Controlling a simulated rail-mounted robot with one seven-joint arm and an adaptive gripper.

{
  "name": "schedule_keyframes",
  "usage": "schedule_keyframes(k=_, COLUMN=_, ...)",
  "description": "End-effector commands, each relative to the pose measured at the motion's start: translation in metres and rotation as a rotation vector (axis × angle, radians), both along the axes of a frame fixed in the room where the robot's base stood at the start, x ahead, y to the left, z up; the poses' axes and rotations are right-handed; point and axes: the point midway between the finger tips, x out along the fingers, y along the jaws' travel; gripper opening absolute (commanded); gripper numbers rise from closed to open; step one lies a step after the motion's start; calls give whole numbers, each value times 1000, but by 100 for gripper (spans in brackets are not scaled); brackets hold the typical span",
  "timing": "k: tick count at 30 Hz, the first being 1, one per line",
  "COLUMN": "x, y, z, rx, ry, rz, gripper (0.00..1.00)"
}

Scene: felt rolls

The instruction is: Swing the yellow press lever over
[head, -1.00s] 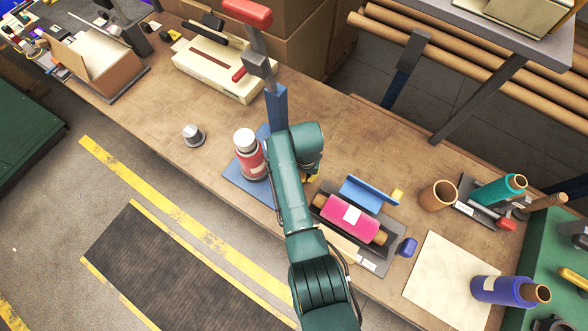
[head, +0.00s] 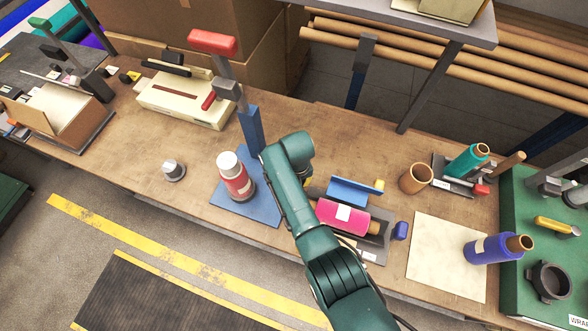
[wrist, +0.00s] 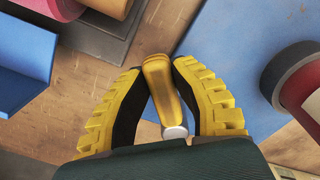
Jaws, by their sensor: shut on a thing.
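The yellow press lever (wrist: 161,88) shows in the wrist view as a rounded yellow handle with a pale grey end. My gripper (wrist: 157,68), with black pads and yellow ribbed fingers, is shut on the handle, one finger on each side. In the head view my own arm hides the lever and most of my gripper. The blue plate (head: 255,212) lies below, with a blue upright post (head: 251,132). A red bottle with a white cap (head: 236,178) stands on this plate, left of my arm; in the wrist view its round side is at right.
A pink roll (head: 328,220) lies in a grey tray beside a blue flap (head: 352,191), right of my arm. A red-handled lever (head: 212,42) rises at the back left.

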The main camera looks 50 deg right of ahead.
Motion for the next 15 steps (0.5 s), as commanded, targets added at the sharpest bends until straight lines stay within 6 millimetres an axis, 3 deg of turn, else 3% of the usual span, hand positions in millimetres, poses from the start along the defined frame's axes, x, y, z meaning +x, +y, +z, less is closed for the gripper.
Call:
schedule_keyframes(k=3, x=-2, y=1, z=-4, rx=2, ry=5, rz=0, gripper=0)
schedule_keyframes(k=4, x=-2, y=0, z=-4, rx=2, ry=5, rz=-1, gripper=32)
schedule_keyframes(k=7, x=-2, y=0, z=-3, rx=1, ry=4, rz=-1, gripper=51)
schedule_keyframes(k=15, x=-1, y=0, z=-1, rx=0, ry=1, rz=-1, gripper=54)
